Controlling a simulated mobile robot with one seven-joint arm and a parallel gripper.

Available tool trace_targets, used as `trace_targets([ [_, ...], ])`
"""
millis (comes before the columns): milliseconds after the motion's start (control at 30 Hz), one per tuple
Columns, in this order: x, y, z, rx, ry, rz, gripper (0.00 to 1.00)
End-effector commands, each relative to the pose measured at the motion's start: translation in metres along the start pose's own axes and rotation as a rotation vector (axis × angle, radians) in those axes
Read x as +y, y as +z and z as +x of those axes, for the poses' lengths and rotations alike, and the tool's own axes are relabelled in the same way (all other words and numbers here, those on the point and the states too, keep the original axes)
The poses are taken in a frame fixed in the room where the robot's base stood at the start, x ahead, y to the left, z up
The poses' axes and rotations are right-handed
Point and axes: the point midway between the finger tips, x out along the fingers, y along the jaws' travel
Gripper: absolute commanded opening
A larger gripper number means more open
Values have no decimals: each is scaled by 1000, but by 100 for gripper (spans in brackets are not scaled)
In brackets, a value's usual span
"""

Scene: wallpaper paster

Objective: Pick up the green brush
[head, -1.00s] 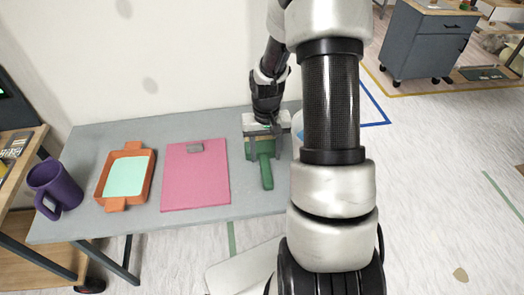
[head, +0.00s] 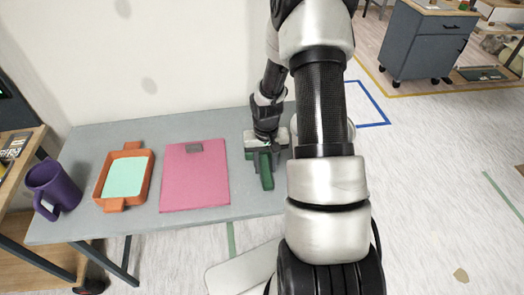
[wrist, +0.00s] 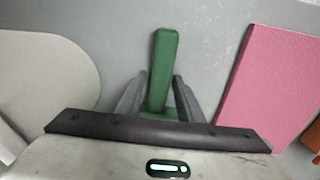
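The green brush (head: 266,175) lies on the grey table, its handle pointing toward the table's front edge. In the wrist view the brush handle (wrist: 163,65) runs up the middle of the picture. My gripper (head: 263,157) is low over the brush, and its body hides part of the brush head. In the wrist view my gripper's two fingers (wrist: 160,90) stand on either side of the handle, with a narrow gap visible on each side. The gripper is open.
On the grey table (head: 226,125), a pink board (head: 195,180) lies left of the brush. An orange tray with pale green contents (head: 147,187) and a purple mug (head: 55,189) stand farther left. A white rounded object (wrist: 45,75) shows left in the wrist view.

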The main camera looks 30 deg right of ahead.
Motion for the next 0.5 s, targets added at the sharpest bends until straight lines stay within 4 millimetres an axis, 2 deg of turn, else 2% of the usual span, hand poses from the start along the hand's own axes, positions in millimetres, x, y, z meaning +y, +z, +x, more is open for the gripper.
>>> trace_targets([
  [33,0,0,0,0,0,0,25],
  [167,0,0,0,0,0,0,4],
  [367,0,0,-1,1,0,0,4],
  [500,0,-1,-11,2,0,1,4],
])
